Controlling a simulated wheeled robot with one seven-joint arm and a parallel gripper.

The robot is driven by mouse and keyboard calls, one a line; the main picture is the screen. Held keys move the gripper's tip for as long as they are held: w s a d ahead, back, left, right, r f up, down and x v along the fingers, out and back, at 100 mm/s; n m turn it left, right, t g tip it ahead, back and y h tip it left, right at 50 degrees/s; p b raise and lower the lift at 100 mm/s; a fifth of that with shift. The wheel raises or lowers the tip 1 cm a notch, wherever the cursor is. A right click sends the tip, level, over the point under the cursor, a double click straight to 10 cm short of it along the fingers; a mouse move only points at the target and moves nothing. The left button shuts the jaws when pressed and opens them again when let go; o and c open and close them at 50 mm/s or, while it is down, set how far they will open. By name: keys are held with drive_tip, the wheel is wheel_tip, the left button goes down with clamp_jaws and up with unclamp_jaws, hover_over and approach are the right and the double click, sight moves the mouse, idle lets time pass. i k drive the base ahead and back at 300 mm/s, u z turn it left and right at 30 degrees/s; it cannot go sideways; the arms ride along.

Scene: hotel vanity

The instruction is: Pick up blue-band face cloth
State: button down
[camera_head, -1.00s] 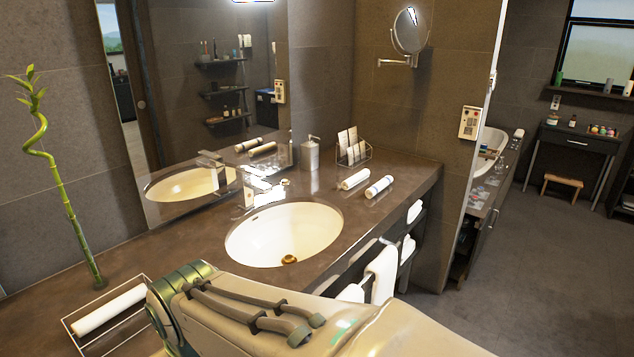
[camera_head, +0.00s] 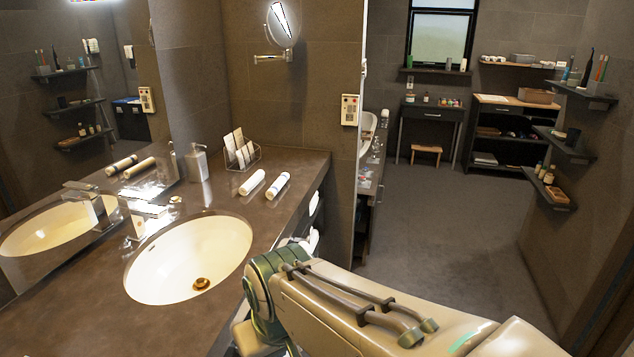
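The blue-band face cloth (camera_head: 277,186) is a white roll with bluish bands. It lies on the dark vanity counter, right of the sink and near the counter's right end. A second white roll (camera_head: 251,183) lies just left of it, with a small gap between them. My gripper is out of view; only part of my arm shows at the lower middle and right, so whether the gripper is open or shut is hidden.
The oval sink (camera_head: 188,260) and its faucet (camera_head: 98,205) are left of the rolls. A soap dispenser (camera_head: 197,163) and a card rack (camera_head: 241,152) stand behind them. White towels (camera_head: 312,238) hang below the counter edge. Open floor (camera_head: 440,225) lies to the right.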

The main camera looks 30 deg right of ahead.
sight(271, 193)
drive_tip(key=z, duration=0.15)
drive_tip(key=k, duration=0.6)
drive_tip(key=z, duration=0.25)
drive_tip(key=i, duration=0.7)
drive_tip(key=z, duration=1.25)
drive_tip(key=i, duration=1.25)
drive_tip(key=u, duration=0.65)
drive_tip(key=i, duration=1)
drive_tip(key=u, duration=1.2)
drive_tip(key=i, duration=0.2)
drive_tip(key=u, duration=0.1)
